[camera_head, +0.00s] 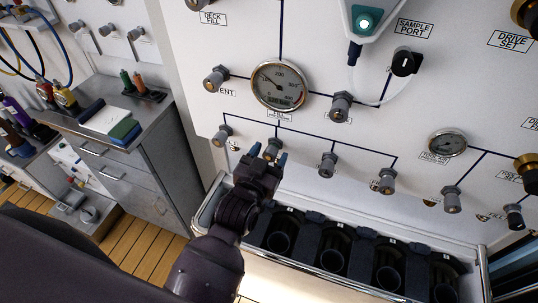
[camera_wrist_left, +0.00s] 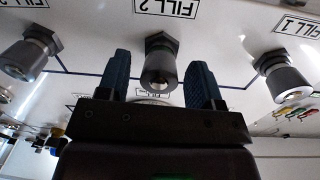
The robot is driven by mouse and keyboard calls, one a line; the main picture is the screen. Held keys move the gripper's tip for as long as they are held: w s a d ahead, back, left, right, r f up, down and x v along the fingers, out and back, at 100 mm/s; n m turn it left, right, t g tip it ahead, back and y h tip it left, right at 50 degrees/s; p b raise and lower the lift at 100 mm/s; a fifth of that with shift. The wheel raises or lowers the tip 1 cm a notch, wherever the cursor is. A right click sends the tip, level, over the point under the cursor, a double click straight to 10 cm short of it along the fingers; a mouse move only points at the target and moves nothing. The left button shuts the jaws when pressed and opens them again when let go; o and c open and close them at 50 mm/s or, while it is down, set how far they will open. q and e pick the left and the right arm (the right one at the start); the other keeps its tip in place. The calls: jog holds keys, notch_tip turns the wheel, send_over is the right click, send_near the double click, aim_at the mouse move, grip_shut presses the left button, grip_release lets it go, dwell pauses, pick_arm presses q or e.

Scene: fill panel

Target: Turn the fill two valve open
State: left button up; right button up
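The fill two valve is a grey metal knob on the white panel, second from the left in the lower valve row (camera_head: 272,147). In the left wrist view it stands at the middle top (camera_wrist_left: 160,66), under a label reading FILL 2. My left gripper (camera_head: 268,156) is in front of it. In the left wrist view its two blue fingers (camera_wrist_left: 160,84) are apart, one on each side of the knob. Gaps show between fingers and knob, so the gripper is open. My right gripper is not seen.
The FILL 1 valve (camera_wrist_left: 282,75) and another valve (camera_wrist_left: 30,52) flank it. A round pressure gauge (camera_head: 279,86) is above on the panel. A rack with dark cylinder slots (camera_head: 345,283) is below. A grey cabinet (camera_head: 130,165) stands at left.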

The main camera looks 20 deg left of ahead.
pick_arm(q)
jog(key=shift+s+f, duration=0.1)
jog(key=shift+s, duration=0.35)
jog(key=s+b, duration=0.1)
jog(key=s, duration=0.9)
jog(key=shift+a, duration=0.45)
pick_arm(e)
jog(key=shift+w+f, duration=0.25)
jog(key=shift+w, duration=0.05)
pick_arm(q)
jog(key=s+a+f+g+y+b, duration=0.1)
jog(key=s+a+f+g, duration=0.2)
jog(key=a+f, duration=0.3)
jog(key=s+a+f+n+g+b, duration=0.1)
jog(key=s+a+f+g, duration=0.2)
jog(key=f, duration=1.1)
jog(key=a, duration=0.3)
jog(key=shift+s+a+g+y, duration=0.2)
jog(key=shift+s+g+y, duration=0.1)
jog(key=shift+y, duration=0.1)
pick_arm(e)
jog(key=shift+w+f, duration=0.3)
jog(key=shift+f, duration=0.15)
pick_arm(q)
jog(key=shift+w, duration=0.15)
